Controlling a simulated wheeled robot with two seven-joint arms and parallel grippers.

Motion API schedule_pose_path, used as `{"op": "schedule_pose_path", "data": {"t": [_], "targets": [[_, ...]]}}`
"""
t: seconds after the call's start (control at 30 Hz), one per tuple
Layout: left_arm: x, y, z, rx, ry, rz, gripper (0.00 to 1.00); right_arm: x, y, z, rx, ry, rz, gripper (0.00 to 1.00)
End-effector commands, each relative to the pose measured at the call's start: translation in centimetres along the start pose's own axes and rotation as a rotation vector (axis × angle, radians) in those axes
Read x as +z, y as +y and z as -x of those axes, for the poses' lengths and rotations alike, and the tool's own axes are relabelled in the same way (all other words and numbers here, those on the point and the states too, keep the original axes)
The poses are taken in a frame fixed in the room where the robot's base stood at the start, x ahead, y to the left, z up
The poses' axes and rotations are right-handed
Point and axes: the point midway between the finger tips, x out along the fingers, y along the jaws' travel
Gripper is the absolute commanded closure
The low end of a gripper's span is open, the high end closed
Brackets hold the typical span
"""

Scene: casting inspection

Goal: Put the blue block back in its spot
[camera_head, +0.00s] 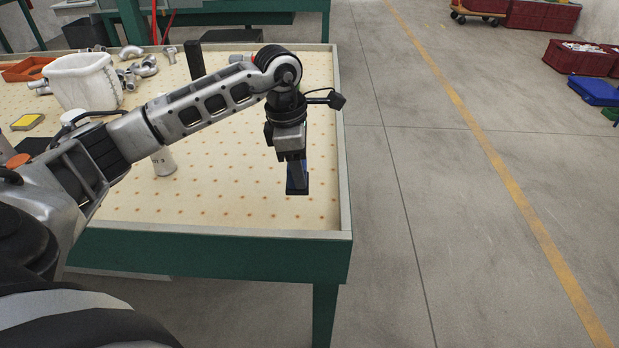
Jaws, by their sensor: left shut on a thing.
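The blue block (301,173) is at the right part of the table, below my left gripper (293,162). My left gripper points down and is shut on the block, covering its upper part. A dark flat patch (297,191) shows at the block's foot; I cannot tell whether it is a marked spot or part of the block, nor whether the block touches the table. My right gripper is not in view.
The table (240,200) has a pale dotted top and a raised rim. A white bin (84,82), metal pipe fittings (143,67), an orange tray (27,69), a white cylinder (164,161) and a dark upright block (194,60) stand to the left. The front middle is clear.

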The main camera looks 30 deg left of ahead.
Motion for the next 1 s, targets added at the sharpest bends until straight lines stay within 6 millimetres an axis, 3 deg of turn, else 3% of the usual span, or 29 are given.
{"op": "schedule_pose_path", "data": {"t": [0.37,0.53,0.97,1.0], "targets": [[1.7,1.1,-3.2,-0.003,0.000,-0.001,0.78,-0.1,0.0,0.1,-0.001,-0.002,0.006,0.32],[1.1,1.0,-5.5,-0.001,0.002,-0.001,0.78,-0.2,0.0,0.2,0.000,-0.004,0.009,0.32],[1.0,1.1,-6.2,0.001,0.001,-0.001,0.78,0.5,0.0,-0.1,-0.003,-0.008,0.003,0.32],[1.0,1.1,-6.1,0.001,0.001,-0.001,0.45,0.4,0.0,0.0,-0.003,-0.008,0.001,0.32]]}}
